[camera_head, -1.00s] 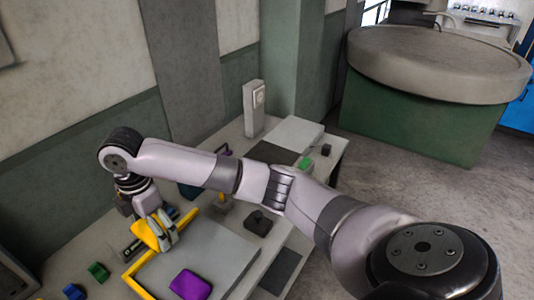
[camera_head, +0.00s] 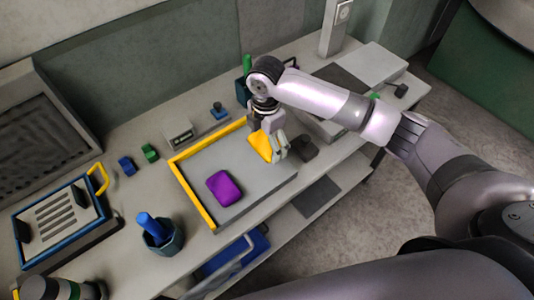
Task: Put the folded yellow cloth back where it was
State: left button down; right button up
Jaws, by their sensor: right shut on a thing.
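The folded yellow cloth (camera_head: 261,146) is held in my right gripper (camera_head: 276,150). The gripper is shut on it and points down, near the right end of the grey board's back edge. The grey board (camera_head: 254,179) lies on the bench and has a yellow rail (camera_head: 192,194) along its left and back sides. I cannot tell whether the cloth touches the board. A folded purple cloth (camera_head: 223,188) lies on the left part of the board. My left gripper is not in view.
A dark block (camera_head: 303,148) stands right of the gripper. A blue-handled item stands in a dark cup (camera_head: 161,237) left of the board. The board's middle and front right are bare.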

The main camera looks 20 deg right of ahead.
aim_at(266, 151)
notch_tip(266, 151, down, 4)
jog(key=shift+f+p, duration=0.2)
jog(key=shift+p, duration=0.15)
notch_tip(266, 151, down, 3)
jog(key=shift+f+p, duration=0.15)
jog(key=shift+p, duration=0.15)
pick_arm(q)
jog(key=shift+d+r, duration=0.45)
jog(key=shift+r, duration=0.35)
pick_arm(e)
jog(key=shift+f, duration=0.1)
jog(key=shift+f, duration=0.1)
jog(key=shift+f, duration=0.15)
jog(key=o, duration=1)
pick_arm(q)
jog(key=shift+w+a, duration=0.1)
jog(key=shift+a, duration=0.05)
pick_arm(e)
jog(key=shift+o, duration=0.2)
